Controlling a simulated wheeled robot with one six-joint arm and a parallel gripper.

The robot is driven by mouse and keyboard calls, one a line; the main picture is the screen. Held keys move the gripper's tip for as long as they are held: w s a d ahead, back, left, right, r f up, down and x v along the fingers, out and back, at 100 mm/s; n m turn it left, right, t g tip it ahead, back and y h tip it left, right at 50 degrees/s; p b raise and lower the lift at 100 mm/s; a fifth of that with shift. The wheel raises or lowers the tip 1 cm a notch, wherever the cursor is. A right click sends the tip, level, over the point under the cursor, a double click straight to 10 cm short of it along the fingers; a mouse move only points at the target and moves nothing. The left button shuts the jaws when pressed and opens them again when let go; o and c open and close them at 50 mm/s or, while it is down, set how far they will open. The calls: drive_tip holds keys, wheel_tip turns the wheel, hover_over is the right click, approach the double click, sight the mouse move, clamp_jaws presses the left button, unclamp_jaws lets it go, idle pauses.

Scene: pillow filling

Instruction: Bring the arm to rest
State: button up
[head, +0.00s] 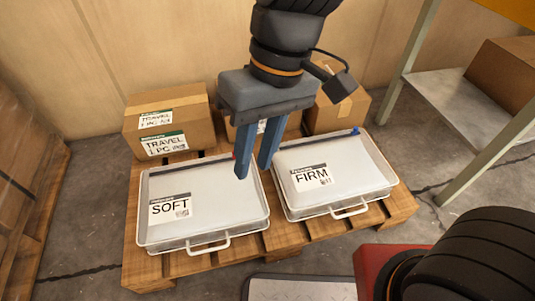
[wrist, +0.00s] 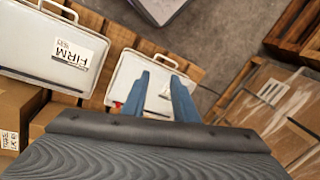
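My gripper (head: 253,172) hangs above the pallet in the head view, with two blue fingers pointing down. The fingers are apart with nothing visible between them. The gripper also shows in the wrist view (wrist: 160,76), with the fingers over the white case labelled SOFT. In the head view the SOFT case (head: 215,215) lies left of the fingers. A second white case labelled FIRM (head: 345,184) lies to their right. Both cases lie flat with handles towards the front.
The cases lie on a wooden pallet (head: 284,243). Cardboard boxes (head: 165,116) stand along its back, partly hidden by my arm. Stacked cartons (head: 15,170) stand at the left. A metal shelf (head: 460,90) with a box stands at the right. Bare floor shows between pallet and shelf.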

drive_tip(key=shift+s+d+r+t+h, duration=0.2)
drive_tip(key=shift+s+d+t, duration=0.15)
drive_tip(key=shift+d, duration=0.2)
drive_tip(key=shift+s+d+r+t+h, duration=0.1)
drive_tip(key=shift+s+d+t+h, duration=0.1)
drive_tip(key=shift+s+d+t, duration=0.25)
drive_tip(key=shift+w, duration=0.15)
drive_tip(key=shift+d+r+m+p, duration=0.2)
drive_tip(key=shift+r+m+p, duration=0.2)
drive_tip(key=shift+r+p, duration=1.35)
drive_tip(key=shift+r+p, duration=0.35)
drive_tip(key=shift+r, duration=0.05)
drive_tip(key=d+r+m+p, duration=0.2)
drive_tip(key=d+r+p, duration=0.5)
drive_tip(key=p, duration=0.5)
drive_tip(key=d+r+m+h+p, duration=0.1)
drive_tip(key=d+r+m+p, duration=0.1)
drive_tip(key=d+r+p, duration=0.5)
drive_tip(key=d+r+m+p, duration=0.2)
drive_tip(key=d+r+p, duration=0.4)
drive_tip(key=r+p, duration=0.8)
drive_tip(key=p, duration=0.4)
drive_tip(key=shift+d+r+m+p, duration=0.35)
drive_tip(key=shift+d+m+p, duration=0.05)
